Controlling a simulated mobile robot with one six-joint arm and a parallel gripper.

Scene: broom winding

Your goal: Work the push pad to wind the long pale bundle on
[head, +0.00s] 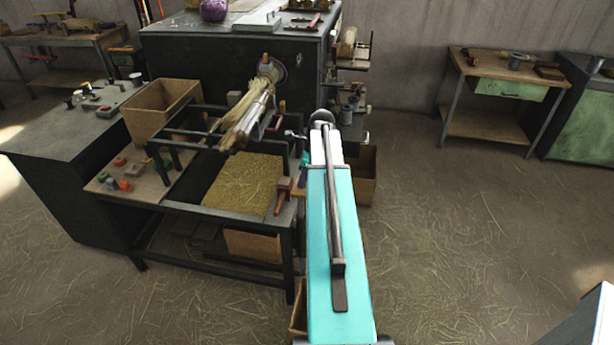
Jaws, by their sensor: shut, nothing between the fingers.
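The bench has a straw-filled tray (243,184) and a board with small coloured parts (125,175). A cardboard box (160,108) stands left of the frame, and a dark cabinet (235,60) behind. Right of my arm the straw-strewn floor (470,220) is open up to a side table (503,75).

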